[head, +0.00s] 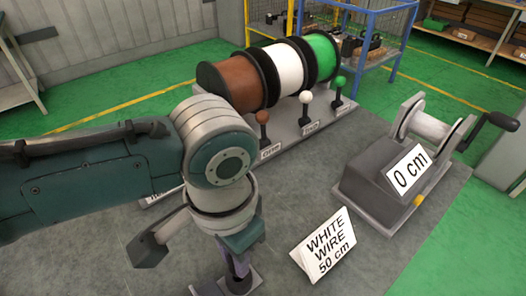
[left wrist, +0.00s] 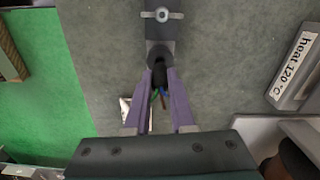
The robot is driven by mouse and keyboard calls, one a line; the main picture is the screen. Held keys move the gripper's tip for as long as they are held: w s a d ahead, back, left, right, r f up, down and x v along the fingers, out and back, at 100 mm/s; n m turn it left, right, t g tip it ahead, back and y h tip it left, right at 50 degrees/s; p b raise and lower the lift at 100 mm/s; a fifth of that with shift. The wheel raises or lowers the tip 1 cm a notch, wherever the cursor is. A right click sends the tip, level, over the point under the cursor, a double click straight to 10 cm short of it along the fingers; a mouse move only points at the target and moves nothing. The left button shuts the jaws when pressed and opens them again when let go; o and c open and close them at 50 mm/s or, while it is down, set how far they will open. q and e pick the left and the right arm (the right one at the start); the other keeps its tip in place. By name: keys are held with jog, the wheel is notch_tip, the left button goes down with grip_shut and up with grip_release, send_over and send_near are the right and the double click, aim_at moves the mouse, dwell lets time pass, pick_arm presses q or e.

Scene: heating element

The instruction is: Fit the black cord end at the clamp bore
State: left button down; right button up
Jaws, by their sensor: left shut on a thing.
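My left gripper (left wrist: 161,80) is shut on the black cord end (left wrist: 159,76), which shows between its two purple fingers in the left wrist view. Thin green, blue and reddish wires come out of the cord on the side toward my palm. The grey clamp (left wrist: 160,28) with a wing screw lies straight ahead of the fingertips, and the black cord meets its dark round end. I cannot tell how deep the cord sits in the bore. In the head view my left gripper (head: 238,266) points down at the table, and the cord is mostly hidden. My right gripper is not in view.
Brown (head: 232,82), white (head: 284,66) and green (head: 321,54) spools stand on a rack at the back. A winder (head: 385,185) marked 0 cm is at the right. A "WHITE WIRE 50 cm" sign (head: 324,244) stands right of my gripper. A "heat 120 °C" sign (left wrist: 294,66) is also near.

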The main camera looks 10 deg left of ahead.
pick_arm(q)
jog(key=shift+p, duration=0.5)
dwell(0.8)
jog(key=shift+f+b, duration=1.4)
jog(key=shift+f, duration=0.45)
jog(key=c, duration=0.7)
grip_release()
jog(key=shift+r, duration=0.1)
notch_tip(320, 180, up, 10)
jog(key=p, duration=0.2)
jog(key=shift+p, duration=0.35)
